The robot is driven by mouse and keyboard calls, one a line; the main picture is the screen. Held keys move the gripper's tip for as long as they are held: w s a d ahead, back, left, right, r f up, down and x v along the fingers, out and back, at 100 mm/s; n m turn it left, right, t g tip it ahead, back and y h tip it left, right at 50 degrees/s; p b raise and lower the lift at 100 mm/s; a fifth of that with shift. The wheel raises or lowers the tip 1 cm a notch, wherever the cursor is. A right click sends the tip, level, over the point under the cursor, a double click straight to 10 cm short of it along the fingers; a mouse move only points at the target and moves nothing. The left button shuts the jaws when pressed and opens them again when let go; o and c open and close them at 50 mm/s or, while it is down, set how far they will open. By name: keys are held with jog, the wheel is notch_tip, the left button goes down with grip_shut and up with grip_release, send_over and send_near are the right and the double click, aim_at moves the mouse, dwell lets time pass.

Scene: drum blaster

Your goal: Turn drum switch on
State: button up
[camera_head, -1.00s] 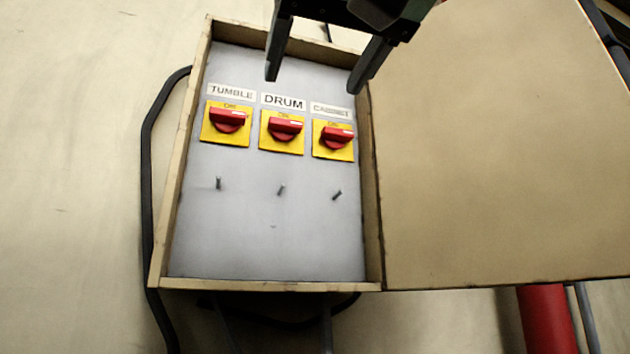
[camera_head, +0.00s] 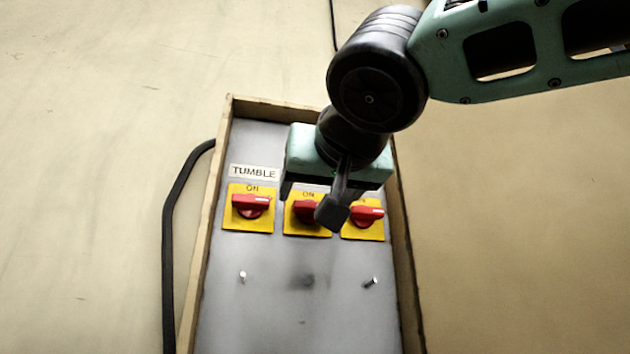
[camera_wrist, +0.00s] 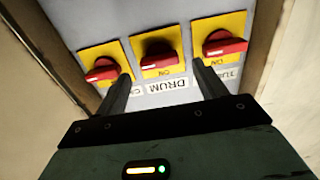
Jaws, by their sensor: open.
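The drum switch (camera_head: 303,211) is the middle of three red rotary handles on yellow plates, and its handle lies horizontal. In the wrist view the drum switch (camera_wrist: 160,62) appears upside down, above the DRUM label (camera_wrist: 167,86). My gripper (camera_head: 311,206) is open in front of the panel, with one finger left of the drum switch and the other over its right end in the head view. In the wrist view my gripper's (camera_wrist: 162,72) fingers are spread to either side of the handle, with nothing held. Whether they touch it cannot be told. The gripper hides the DRUM label in the head view.
The tumble switch (camera_head: 250,205) is close on the left and the cabinet switch (camera_head: 367,216) close on the right. The box has raised wooden side walls (camera_head: 402,250). Small pegs (camera_head: 371,282) stick out lower on the panel.

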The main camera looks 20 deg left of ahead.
aim_at(310, 209)
jog(key=shift+p+x, duration=0.45)
jog(key=shift+x, duration=0.9)
jog(key=c, duration=1)
